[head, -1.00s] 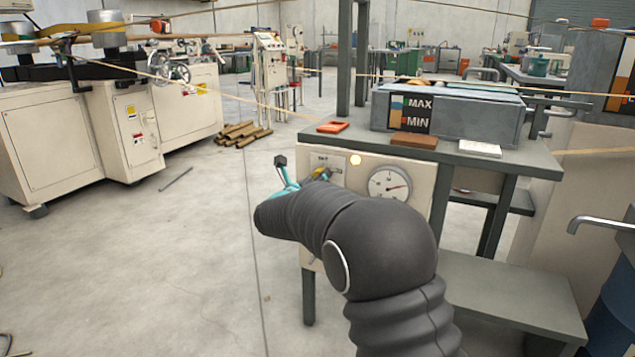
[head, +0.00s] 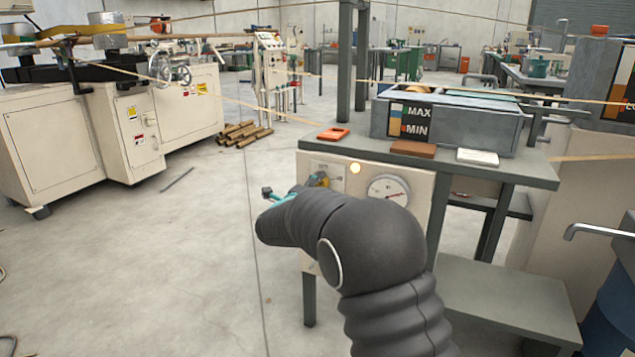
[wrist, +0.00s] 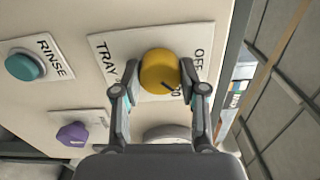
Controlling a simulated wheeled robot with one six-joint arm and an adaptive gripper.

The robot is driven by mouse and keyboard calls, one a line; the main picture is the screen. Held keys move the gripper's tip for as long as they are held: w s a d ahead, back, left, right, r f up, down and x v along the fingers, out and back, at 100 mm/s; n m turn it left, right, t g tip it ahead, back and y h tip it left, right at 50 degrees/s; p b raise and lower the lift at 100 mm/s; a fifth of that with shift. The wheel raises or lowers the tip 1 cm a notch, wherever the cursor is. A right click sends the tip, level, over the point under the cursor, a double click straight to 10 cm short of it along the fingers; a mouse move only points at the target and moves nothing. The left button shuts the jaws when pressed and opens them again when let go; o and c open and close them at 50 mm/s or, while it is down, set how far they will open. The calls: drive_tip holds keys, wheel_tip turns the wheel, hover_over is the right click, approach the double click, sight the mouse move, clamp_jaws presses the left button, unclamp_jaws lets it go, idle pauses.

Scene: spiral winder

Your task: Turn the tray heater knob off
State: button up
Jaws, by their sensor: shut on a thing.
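The tray heater knob (wrist: 160,72) is yellow and round, with a dark pointer line, on a white label plate (wrist: 105,45) reading TRAY and OFF. In the wrist view the line points to the lower right, toward partly hidden figures and away from the word OFF. My gripper (wrist: 156,86) has one finger on each side of the knob and is shut on it. In the head view the knob (head: 322,180) shows just above my wrist, and my gripper's teal parts (head: 274,198) show to its left; my arm hides the fingertips' contact.
The wrist view shows a teal RINSE button (wrist: 25,65) and a purple knob (wrist: 72,133). A grey bench (head: 465,165) overhangs the panel.

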drive_tip(key=n+p, duration=0.3)
drive_tip(key=n, duration=0.2)
drive_tip(key=shift+r+n, duration=0.15)
drive_tip(key=shift+n, duration=0.15)
drive_tip(key=shift+f+n+p, duration=0.2)
drive_tip(key=shift+n+p, duration=1.1)
drive_tip(key=shift+n, duration=0.8)
drive_tip(key=o, duration=1.1)
drive_tip(key=shift+o, duration=0.2)
drive_tip(key=v, duration=1.2)
